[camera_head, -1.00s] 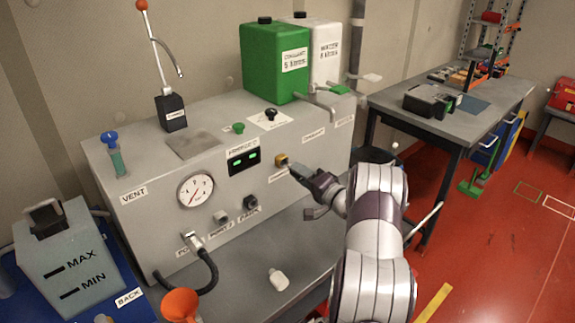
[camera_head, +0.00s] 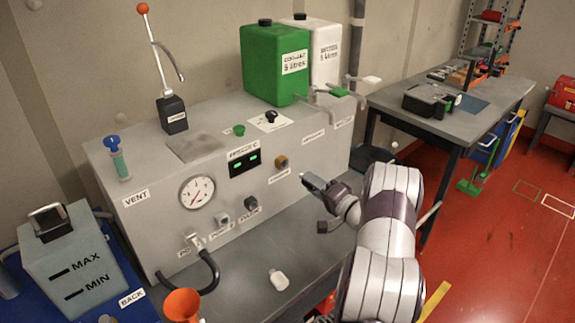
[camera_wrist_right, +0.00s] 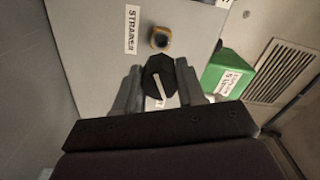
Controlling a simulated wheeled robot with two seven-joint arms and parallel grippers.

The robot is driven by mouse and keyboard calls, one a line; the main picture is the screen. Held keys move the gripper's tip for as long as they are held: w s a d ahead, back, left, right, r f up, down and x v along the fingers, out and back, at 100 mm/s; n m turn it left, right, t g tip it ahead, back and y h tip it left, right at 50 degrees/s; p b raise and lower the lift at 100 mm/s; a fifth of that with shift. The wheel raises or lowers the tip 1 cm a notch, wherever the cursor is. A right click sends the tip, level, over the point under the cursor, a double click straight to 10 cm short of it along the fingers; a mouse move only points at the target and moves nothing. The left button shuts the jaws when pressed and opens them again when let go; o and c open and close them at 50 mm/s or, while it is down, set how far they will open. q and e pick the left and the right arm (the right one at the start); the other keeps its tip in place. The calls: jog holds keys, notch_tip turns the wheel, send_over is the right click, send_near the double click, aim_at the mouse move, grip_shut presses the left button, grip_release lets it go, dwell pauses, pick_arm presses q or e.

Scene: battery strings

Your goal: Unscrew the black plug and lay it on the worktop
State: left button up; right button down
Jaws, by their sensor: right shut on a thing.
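My right gripper (camera_head: 309,181) stands in front of the machine's front panel, apart from it. In the right wrist view its fingers (camera_wrist_right: 160,88) are shut on the black plug (camera_wrist_right: 159,76), a dark faceted knob with a white bar. The plug is clear of the brass-coloured strainer port (camera_wrist_right: 160,38), whose opening shows dark. The port also shows in the head view (camera_head: 282,162), uncovered. The plug cannot be made out clearly in the head view. The grey worktop (camera_head: 305,245) lies below the gripper. My left gripper is not in view.
A small white bottle (camera_head: 278,280) lies on the worktop near its front. A black hose (camera_head: 211,275) curves down at the left, with an orange funnel (camera_head: 182,304) near it. Dark knobs (camera_head: 251,203) stick out of the panel. The worktop right of the bottle is clear.

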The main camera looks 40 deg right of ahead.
jog(key=w+a+f+n+g+y+p, duration=0.1)
jog(key=a+f+n+g+y+p, duration=0.3)
jog(key=a, duration=1)
jog(key=g+p, duration=0.3)
jog(key=p, duration=0.3)
send_over(239, 295)
notch_tip(239, 295, down, 6)
jog(key=shift+n+y, duration=0.3)
notch_tip(239, 295, down, 6)
jog(key=b, duration=0.4)
jog(key=shift+w+f+b, duration=0.1)
jog(key=shift+w+b, duration=0.05)
jog(key=shift+b, duration=0.2)
jog(key=shift+f+b, duration=0.35)
jog(key=shift+f, duration=0.05)
jog(key=shift+s+f, duration=0.1)
jog(key=shift+s, duration=0.1)
